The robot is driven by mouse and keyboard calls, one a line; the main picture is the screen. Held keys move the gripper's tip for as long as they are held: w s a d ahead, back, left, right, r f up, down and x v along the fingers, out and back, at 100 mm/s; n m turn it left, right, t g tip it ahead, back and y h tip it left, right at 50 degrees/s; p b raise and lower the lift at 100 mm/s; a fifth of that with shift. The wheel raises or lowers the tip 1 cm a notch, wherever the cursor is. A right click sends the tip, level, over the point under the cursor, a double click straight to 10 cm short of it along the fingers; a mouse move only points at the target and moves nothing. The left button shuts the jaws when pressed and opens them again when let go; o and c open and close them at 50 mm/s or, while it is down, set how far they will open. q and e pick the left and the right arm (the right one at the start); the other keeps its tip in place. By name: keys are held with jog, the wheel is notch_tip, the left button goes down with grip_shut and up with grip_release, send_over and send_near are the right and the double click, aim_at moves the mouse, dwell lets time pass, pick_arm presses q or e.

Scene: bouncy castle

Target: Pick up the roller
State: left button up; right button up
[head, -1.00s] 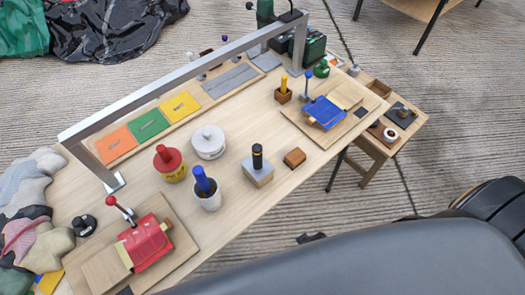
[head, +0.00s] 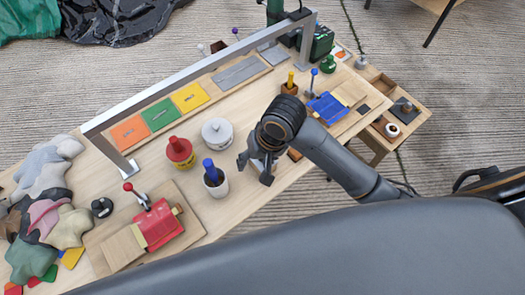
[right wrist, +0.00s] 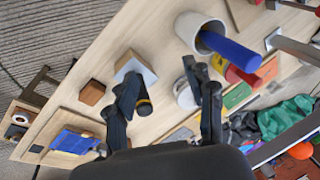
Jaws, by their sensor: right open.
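No thing is plainly a roller by its shape; two upright handled things could be it. One is a blue-handled tool standing in a white cup (head: 214,187); its blue handle (head: 210,170) also shows large in the right wrist view (right wrist: 230,48). The other is a black handle with a yellow band (right wrist: 143,104) at a pale block (right wrist: 133,67), beside one finger in the right wrist view; in the head view my right gripper hides it. My right gripper (head: 255,170) is open and empty above the table, right of the white cup. My left gripper is out of view.
A red pot (head: 180,153) and a white lidded pot (head: 217,132) stand behind the cup. A metal bar (head: 200,72) spans the table. A red clamp-like device (head: 157,224) is front left, a blue one (head: 327,108) right. A small wooden block (right wrist: 92,92) lies near the gripper.

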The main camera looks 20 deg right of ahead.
jog(key=w+d+r+m+h, duration=0.1)
jog(key=w, duration=0.1)
jog(key=w+d+r+m+g, duration=0.1)
jog(key=w+d, duration=0.1)
jog(key=w+d+r+m+h, duration=0.1)
jog(key=w+r+m, duration=0.1)
jog(key=shift+w+d+g+h, duration=0.2)
jog(key=shift+g+h, duration=0.1)
notch_tip(320, 180, down, 8)
jog(key=shift+f+p, duration=0.1)
jog(key=shift+p, duration=0.3)
jog(key=shift+w+f+p, duration=0.2)
jog(key=shift+f+p, duration=0.15)
jog(key=shift+f, duration=1)
jog(key=shift+w+f+p, duration=0.15)
jog(key=shift+f+p, duration=0.15)
jog(key=shift+f, duration=1)
jog(key=shift+c, duration=0.2)
grip_shut()
